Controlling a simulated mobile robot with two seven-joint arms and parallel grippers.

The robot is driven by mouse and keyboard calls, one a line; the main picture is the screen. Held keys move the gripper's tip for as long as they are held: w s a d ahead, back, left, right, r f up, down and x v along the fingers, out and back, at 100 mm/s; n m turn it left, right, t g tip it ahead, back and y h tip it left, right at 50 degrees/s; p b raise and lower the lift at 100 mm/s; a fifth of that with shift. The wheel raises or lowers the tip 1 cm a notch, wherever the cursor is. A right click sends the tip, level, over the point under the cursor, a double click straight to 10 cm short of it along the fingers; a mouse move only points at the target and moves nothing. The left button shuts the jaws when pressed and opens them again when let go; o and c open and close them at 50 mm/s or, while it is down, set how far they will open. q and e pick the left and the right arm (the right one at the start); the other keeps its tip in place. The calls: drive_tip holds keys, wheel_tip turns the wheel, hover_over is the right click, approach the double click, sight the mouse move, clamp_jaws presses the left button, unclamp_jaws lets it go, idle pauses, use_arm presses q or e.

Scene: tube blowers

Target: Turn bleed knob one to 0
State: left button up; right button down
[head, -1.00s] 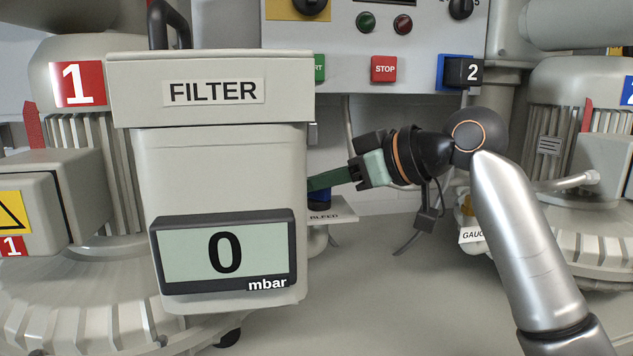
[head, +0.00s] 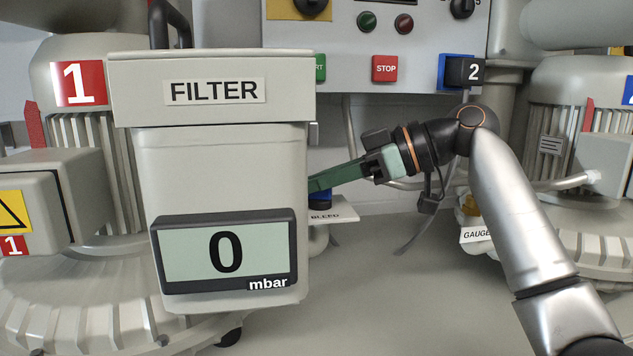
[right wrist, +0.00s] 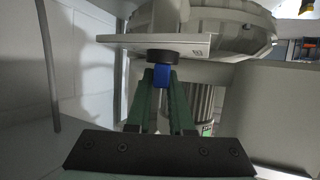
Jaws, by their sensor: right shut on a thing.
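My right gripper (head: 316,186) reaches in from the right in the head view, its green fingers at the right edge of the filter box (head: 220,150). It is shut on the blue bleed knob (head: 320,196), which is partly hidden behind the fingers and the box. The right wrist view shows the blue knob (right wrist: 162,77) between the two green fingertips, below a black collar (right wrist: 163,56). The plate (head: 340,211) labelled BLEED is beside the knob. The knob's setting cannot be read. My left gripper is not in view.
The display (head: 225,252) on the filter box reads 0 mbar. Blower one (head: 60,250) stands at the left, and another blower (head: 590,120) at the right. A control panel with a red STOP button (head: 385,68) is behind. The floor in front is clear.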

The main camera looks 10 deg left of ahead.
drive_tip(key=c, duration=0.8)
unclamp_jaws()
drive_tip(key=b+v, duration=0.1)
drive_tip(key=v, duration=1.1)
drive_tip(key=shift+d+r, duration=0.2)
drive_tip(key=shift+d, duration=0.05)
